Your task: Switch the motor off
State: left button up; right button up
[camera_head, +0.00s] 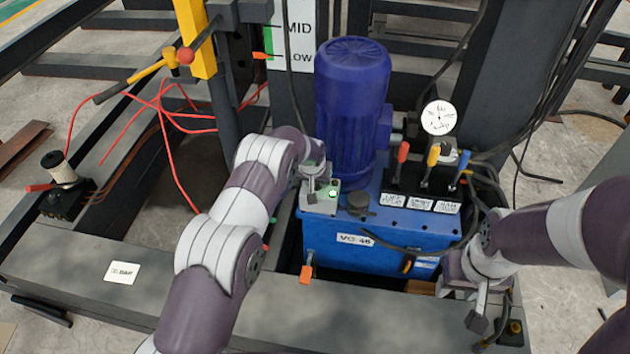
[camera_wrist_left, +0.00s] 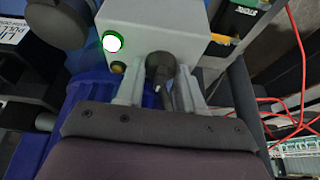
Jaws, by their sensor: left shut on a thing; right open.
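The motor (camera_head: 352,105) is a dark blue ribbed cylinder standing on the blue power unit (camera_head: 385,262). It also shows in the left wrist view (camera_wrist_left: 82,95). A grey switch box (camera_head: 318,205) sits at its left foot, with a lit green lamp (camera_head: 332,194) and a small yellowish button (camera_wrist_left: 118,67). My left gripper (camera_head: 313,180) is at this box, its fingers shut on a black rotary knob (camera_wrist_left: 160,68) on the box face. My right gripper (camera_head: 487,300) is open and empty, low at the right of the power unit.
Red (camera_head: 403,152), yellow (camera_head: 433,157) and blue levers (camera_head: 462,165) stand right of the motor below a round gauge (camera_head: 439,118). A black cap (camera_head: 359,204) is beside the switch box. Red cables (camera_head: 165,125) hang at left. A dark frame beam (camera_head: 280,318) runs along the front.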

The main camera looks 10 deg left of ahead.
pick_arm(q)
jog(key=n+b, duration=0.1)
jog(key=b, duration=0.1)
jog(key=n+y+b, duration=0.1)
jog(key=n+b, duration=0.1)
jog(key=n+y+b, duration=0.1)
jog(key=n+b, duration=0.1)
jog(key=shift+d+f, duration=0.2)
jog(key=shift+f, duration=0.15)
jog(key=shift+w+r+n+g+y+b, duration=0.15)
jog(key=shift+n+g+y+b, duration=0.2)
jog(key=shift+n+b, duration=0.55)
jog(key=shift+s+r+n+g+y+b, duration=0.1)
jog(key=shift+n+g+y+b, duration=0.35)
jog(key=shift+n, duration=0.75)
jog(key=o, duration=1)
jog(key=p+v, duration=0.4)
jog(key=v, duration=0.8)
jog(key=shift+r, duration=0.4)
